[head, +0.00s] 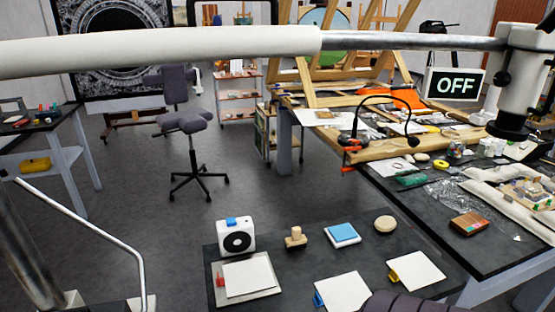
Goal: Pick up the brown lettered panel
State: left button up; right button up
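A small flat brown piece (469,223) lies on the dark worktop of the table at the right, near its front part. It has a reddish-brown top and darker sides. Any lettering on it is too small to read, so I cannot be sure it is the lettered panel. Nothing is holding it. Neither of my grippers shows in this view.
A long white and metal boom (170,50) crosses the top. A dark mat (300,262) in front holds a white box (236,235), pads and blocks. A grey stool (190,125) stands behind. An OFF sign (456,84) is at the right. Dark floor is open at left.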

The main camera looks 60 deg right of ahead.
aim_at(469, 224)
jog(key=z, duration=3.1)
jog(key=i+z, duration=0.35)
jog(key=z, duration=0.15)
